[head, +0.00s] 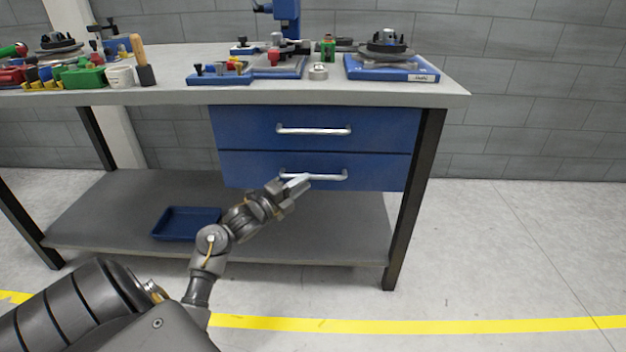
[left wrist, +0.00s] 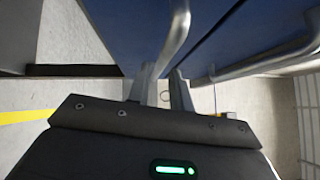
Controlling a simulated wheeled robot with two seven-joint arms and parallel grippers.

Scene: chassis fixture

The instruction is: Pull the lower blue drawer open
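The lower blue drawer (head: 370,172) sits under the bench top, below the upper drawer, and looks closed. Its silver bar handle (head: 328,177) runs across the front. The handle also shows in the left wrist view (left wrist: 179,30). My left gripper (head: 303,182) is at the left part of this handle. In the left wrist view its two fingers (left wrist: 163,80) are close together with the bar between their tips, and they look shut on it. The fingers hide part of the handle in the head view. My right gripper is not in view.
The upper blue drawer (head: 350,117) has its own handle (head: 313,131) above my gripper. A blue tray (head: 184,223) lies on the lower shelf (head: 120,205). The bench top (head: 160,97) carries several tools and parts. The floor right of the bench is clear.

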